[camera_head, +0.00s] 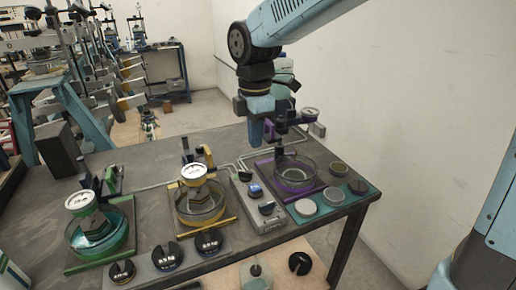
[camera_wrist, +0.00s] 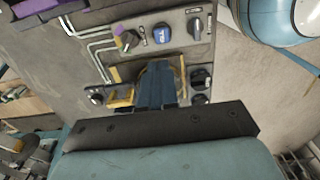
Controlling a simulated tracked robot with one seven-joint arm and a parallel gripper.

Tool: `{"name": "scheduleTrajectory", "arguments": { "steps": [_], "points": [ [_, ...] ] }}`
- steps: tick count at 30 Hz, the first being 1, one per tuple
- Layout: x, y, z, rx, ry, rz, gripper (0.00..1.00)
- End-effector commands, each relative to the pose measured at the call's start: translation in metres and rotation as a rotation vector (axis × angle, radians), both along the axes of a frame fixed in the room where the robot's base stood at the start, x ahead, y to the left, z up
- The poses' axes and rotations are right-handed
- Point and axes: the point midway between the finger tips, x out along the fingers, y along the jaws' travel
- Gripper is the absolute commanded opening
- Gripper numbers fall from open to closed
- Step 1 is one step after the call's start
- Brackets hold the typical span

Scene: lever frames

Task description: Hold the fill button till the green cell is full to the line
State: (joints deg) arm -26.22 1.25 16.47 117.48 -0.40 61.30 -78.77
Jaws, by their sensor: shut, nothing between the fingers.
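The green cell (camera_head: 128,240) is a round glass dish in a green frame at the front left of the table in the head view, with a white dial (camera_head: 82,201) above it. Its liquid level and line are too small to tell. A blue button (camera_head: 255,191) sits on a grey control box between the yellow and purple cells. A blue button with a white mark shows in the wrist view (camera_wrist: 162,33); I cannot read it. My gripper (camera_head: 256,140) is shut and empty, pointing down above the table's back right. Its fingers (camera_wrist: 160,68) cover part of a panel in the wrist view.
The yellow cell (camera_head: 232,212) stands mid-table and the purple cell (camera_head: 321,184) right of it, close to my gripper. Round pads (camera_head: 306,207) lie at the right. Grey pipes (camera_head: 236,163) run behind the control box.

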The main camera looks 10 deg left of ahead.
Motion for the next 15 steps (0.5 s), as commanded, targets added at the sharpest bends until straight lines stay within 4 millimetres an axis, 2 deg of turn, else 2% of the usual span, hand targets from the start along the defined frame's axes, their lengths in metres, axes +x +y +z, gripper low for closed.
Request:
{"name": "scheduleTrajectory", "arguments": {
  "steps": [15],
  "points": [
    [-0.001,-0.001,-0.090,-0.002,0.003,0.000,0.00]
  ]
}}
